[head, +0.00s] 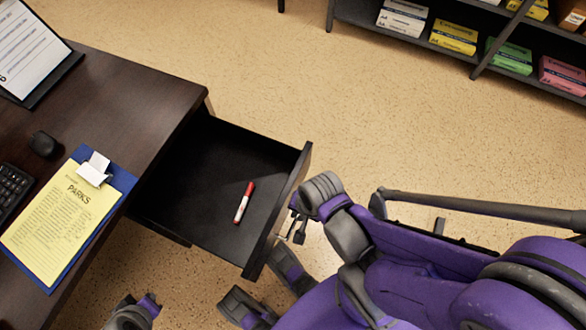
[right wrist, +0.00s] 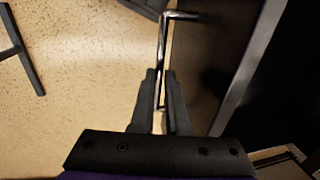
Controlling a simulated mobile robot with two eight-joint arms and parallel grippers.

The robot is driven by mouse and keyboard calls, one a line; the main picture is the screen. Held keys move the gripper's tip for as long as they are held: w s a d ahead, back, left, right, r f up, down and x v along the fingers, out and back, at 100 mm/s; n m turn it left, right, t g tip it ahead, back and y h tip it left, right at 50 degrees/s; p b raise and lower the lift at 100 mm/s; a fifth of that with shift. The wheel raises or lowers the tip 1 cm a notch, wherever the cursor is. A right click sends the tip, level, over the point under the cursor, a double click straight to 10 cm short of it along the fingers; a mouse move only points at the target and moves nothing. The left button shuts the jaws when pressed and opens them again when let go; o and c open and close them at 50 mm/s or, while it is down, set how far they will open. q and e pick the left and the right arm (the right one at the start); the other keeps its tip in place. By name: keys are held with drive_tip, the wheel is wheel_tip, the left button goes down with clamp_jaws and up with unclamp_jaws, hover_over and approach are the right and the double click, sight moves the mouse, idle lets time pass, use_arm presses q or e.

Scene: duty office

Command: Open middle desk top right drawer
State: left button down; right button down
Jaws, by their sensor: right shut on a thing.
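The drawer (head: 205,212) of the dark brown desk (head: 130,97) stands pulled well out in the head view, with its black interior showing. A marker (head: 243,203) with a red cap and a white body lies inside it. My right gripper (head: 298,228) is at the outer face of the drawer front (head: 278,210). In the right wrist view its two fingers (right wrist: 163,90) are shut on the metal bar handle (right wrist: 163,55), beside the dark drawer front. In the head view the handle is mostly hidden by the gripper. I make out no left fingertips.
A blue clipboard with a yellow sheet (head: 62,217), a mouse (head: 43,144) and a keyboard (head: 12,187) lie on the desk. A shelf (head: 475,48) with boxed paper stands at the top right. The speckled floor beyond the drawer is clear.

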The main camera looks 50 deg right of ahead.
drive_tip(key=c, duration=0.9)
unclamp_jaws()
use_arm(q)
wheel_tip(320, 180, up, 9)
drive_tip(key=p, duration=0.8)
drive_tip(key=shift+w, duration=0.15)
use_arm(e)
drive_tip(key=r, duration=0.3)
drive_tip(key=s+r, duration=0.1)
drive_tip(key=r, duration=0.3)
drive_tip(key=s+r, duration=0.1)
drive_tip(key=r, duration=0.2)
drive_tip(key=shift+d+r, duration=0.3)
drive_tip(key=shift+d, duration=0.05)
